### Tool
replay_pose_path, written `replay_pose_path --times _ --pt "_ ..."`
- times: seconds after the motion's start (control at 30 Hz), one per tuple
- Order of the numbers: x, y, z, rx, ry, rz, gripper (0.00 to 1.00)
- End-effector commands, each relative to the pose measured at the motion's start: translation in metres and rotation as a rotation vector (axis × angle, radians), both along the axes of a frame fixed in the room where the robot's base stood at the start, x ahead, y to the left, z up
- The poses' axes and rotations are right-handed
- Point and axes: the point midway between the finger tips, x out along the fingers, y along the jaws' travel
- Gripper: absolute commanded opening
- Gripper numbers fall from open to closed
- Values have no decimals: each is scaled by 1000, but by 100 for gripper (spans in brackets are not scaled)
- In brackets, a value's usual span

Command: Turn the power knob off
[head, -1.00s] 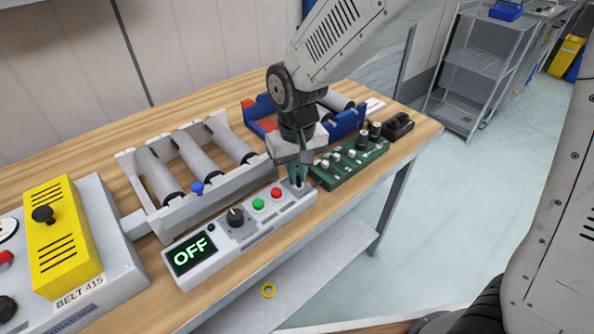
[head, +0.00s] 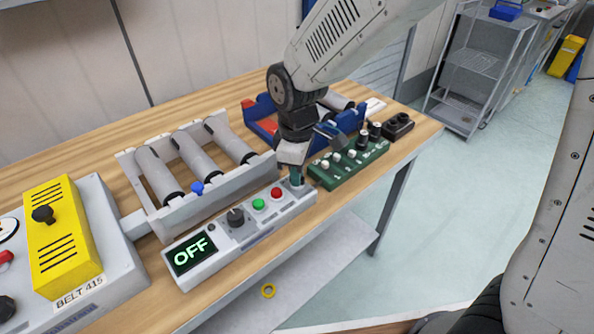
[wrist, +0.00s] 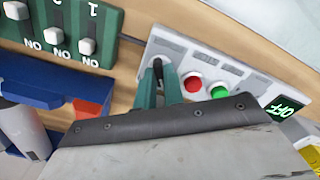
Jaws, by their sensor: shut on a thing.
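A light grey control box (head: 262,232) lies along the table's front edge. Its display (head: 190,254) reads OFF in green. Beside the display are a black knob (head: 236,217), a green button (head: 259,204) and a red button (head: 277,193). My gripper (head: 297,181) points down at the box's right end. Its teal fingers (wrist: 158,82) also show in the wrist view, beside the red button (wrist: 191,83). They are shut on a small knob at that end, which they mostly hide. The OFF display (wrist: 286,108) is at the right there.
A green switch board (head: 347,165) sits just right of my gripper. A roller conveyor (head: 170,214) lies behind the box. A grey unit marked BELT 415 (head: 120,262) with a yellow block (head: 62,250) stands at the left. A yellow ring (head: 268,290) lies on the lower shelf.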

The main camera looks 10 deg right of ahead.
Motion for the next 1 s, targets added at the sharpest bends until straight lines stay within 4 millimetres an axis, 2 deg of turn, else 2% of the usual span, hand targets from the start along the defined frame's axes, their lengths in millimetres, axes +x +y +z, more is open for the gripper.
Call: replay_pose_path --times 0.4,0.93,1.0 --pt "1 0 1 1 -3 180 0" --pt "1 0 1 1 -3 204 0" --pt "1 0 1 1 -3 204 24"
